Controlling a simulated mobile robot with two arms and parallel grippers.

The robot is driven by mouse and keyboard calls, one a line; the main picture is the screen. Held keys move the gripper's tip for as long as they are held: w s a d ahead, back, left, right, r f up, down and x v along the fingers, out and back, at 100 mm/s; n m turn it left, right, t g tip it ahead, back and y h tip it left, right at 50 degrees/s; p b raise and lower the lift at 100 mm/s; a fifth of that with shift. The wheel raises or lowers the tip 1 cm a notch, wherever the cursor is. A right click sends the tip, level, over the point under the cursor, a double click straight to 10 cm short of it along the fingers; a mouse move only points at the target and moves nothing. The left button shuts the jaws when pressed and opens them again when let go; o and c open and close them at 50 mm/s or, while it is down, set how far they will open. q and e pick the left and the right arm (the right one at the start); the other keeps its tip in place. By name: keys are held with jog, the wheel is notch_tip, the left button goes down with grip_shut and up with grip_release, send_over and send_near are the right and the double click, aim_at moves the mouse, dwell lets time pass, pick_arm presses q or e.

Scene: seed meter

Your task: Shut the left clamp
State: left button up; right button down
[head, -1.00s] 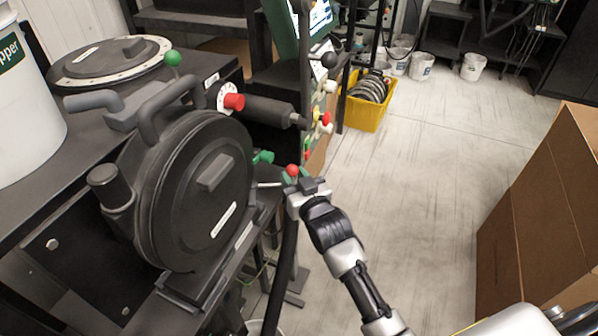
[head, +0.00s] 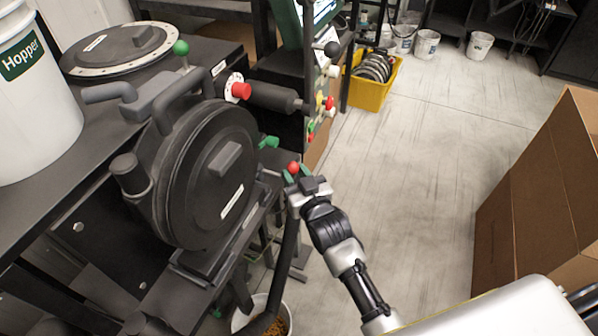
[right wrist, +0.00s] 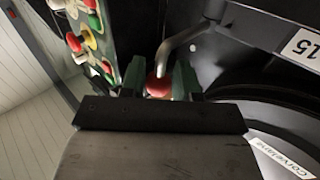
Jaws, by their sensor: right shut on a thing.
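The seed meter (head: 208,172) is a dark round housing with a flat lid and thick handles, left of centre in the head view. A bent metal rod (right wrist: 190,38) ends in a red ball knob (right wrist: 158,86). My right gripper (head: 294,174) is shut on this red knob (head: 293,167), just right of the meter. In the right wrist view its two green fingers (right wrist: 160,82) stand either side of the knob. The rod's pivot is hidden, and I cannot tell which clamp it belongs to. My left gripper is not in view.
A white hopper bucket (head: 38,105) stands at the left. A control panel with coloured buttons (head: 323,105) stands behind my right gripper. A bucket of grain (head: 284,318) is below. A cardboard box (head: 530,200) stands right. The floor between is clear.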

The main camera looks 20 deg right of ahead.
jog(key=shift+a+r, duration=0.15)
jog(key=shift+a, duration=0.25)
jog(key=c, duration=1.1)
grip_release()
jog(key=shift+a, duration=0.1)
jog(key=shift+w+a, duration=0.15)
jog(key=shift+w, duration=0.05)
jog(key=shift+f, duration=0.2)
jog(key=s+d+b, duration=0.1)
jog(key=s+d, duration=0.1)
jog(key=s, duration=0.8)
jog(key=shift+s, duration=0.35)
jog(key=shift+d, duration=0.1)
